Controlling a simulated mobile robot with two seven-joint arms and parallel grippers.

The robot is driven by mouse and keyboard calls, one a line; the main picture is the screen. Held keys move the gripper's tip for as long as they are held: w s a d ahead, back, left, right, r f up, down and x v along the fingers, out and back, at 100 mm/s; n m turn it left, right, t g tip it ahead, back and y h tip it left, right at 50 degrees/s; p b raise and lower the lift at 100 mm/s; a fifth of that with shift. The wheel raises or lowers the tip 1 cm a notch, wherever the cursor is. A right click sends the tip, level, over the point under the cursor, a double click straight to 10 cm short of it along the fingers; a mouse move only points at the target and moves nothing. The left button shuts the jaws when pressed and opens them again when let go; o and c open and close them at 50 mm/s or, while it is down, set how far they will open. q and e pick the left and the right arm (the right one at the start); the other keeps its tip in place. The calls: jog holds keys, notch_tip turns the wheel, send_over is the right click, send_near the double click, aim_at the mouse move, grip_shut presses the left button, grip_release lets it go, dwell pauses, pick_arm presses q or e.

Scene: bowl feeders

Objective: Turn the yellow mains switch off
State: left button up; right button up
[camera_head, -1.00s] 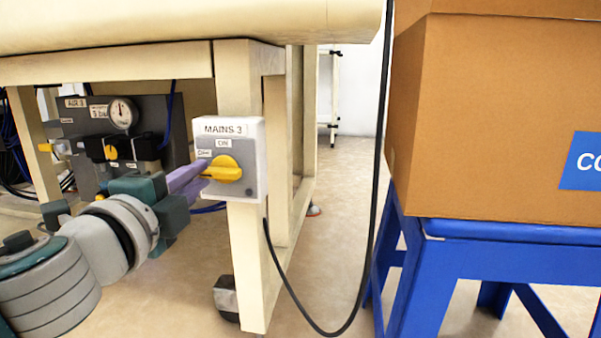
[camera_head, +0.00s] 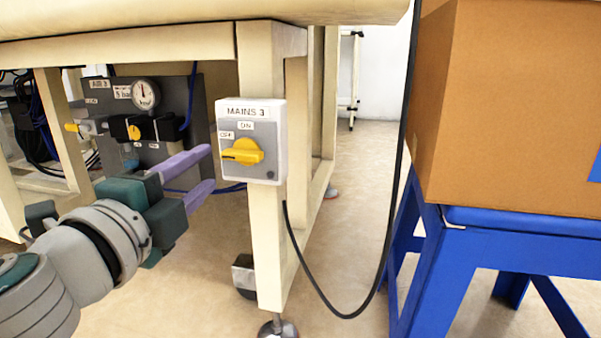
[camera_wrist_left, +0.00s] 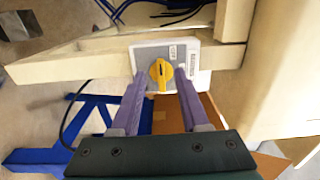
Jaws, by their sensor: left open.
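The yellow mains switch (camera_head: 243,152) is a rotary handle on the grey face of a white box (camera_head: 279,140) labelled MAINS 3, fixed to a cream table leg. Its handle lies roughly horizontal, with its narrow end pointing left, on the side of the OFF label; ON is above it. My left gripper (camera_head: 211,168) is open and empty, its purple fingers just left of the box and clear of the handle. In the left wrist view the switch (camera_wrist_left: 161,72) appears between the open fingertips (camera_wrist_left: 161,78). My right gripper is not in view.
An air panel with a round gauge (camera_head: 145,93) and yellow valve knobs stands behind my left arm. A black cable (camera_head: 352,314) hangs in a loop below the box. A cardboard box (camera_head: 510,110) rests on a blue stand (camera_head: 510,226) at right.

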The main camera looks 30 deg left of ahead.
pick_arm(q)
jog(key=v, duration=0.5)
jog(key=shift+r, duration=0.15)
